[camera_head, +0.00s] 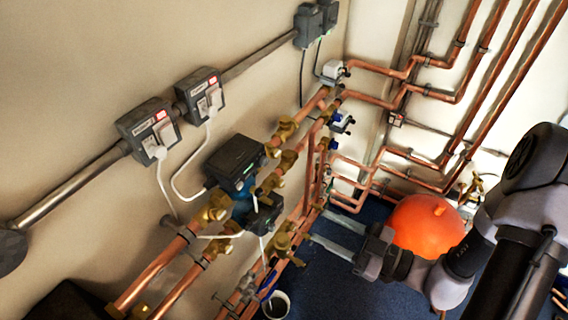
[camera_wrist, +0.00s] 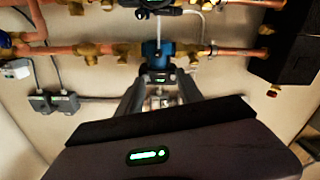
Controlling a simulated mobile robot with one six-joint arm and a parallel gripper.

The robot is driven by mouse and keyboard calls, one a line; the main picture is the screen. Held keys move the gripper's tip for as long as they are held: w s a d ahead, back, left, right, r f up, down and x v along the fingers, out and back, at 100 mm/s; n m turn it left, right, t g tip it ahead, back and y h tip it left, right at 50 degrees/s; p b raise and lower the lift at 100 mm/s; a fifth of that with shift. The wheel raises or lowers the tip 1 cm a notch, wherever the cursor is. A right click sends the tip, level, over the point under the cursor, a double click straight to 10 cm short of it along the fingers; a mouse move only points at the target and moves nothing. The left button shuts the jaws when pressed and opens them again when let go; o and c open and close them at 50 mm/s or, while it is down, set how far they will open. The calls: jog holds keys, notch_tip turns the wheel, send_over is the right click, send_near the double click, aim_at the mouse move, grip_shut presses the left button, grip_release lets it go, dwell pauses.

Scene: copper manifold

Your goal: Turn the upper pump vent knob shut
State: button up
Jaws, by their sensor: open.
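The upper pump (camera_head: 235,163), a dark box with a blue body, sits on the upper copper pipe against the wall. A second, smaller-looking pump (camera_head: 263,212) is below it. My gripper (camera_head: 314,228) is open, its two pale fingers reaching left towards the pipework, with nothing between them. In the wrist view my gripper (camera_wrist: 160,74) frames a blue pump body (camera_wrist: 158,48) with a grey-black face and a small green light. The picture seems upside down, so this looks like the upper pump. I cannot make out the vent knob clearly, nor tell any contact.
Brass valves (camera_head: 283,130) and copper pipes lie around the pumps. Sockets (camera_head: 148,130) with white cables are on the wall. An orange vessel (camera_head: 427,224) stands beside my arm, and a white bucket (camera_head: 276,303) is on the floor. A black box (camera_wrist: 288,45) is at right.

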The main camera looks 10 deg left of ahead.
aim_at(261, 194)
jog(key=shift+m+t, duration=0.3)
jog(key=x, duration=0.5)
jog(key=b+x, duration=0.1)
jog(key=x, duration=0.5)
jog(key=b+x, duration=0.1)
jog(key=x, duration=0.5)
jog(key=shift+w+a+f, duration=0.15)
jog(key=shift+a+f, duration=0.05)
jog(key=shift+f, duration=0.15)
grip_shut()
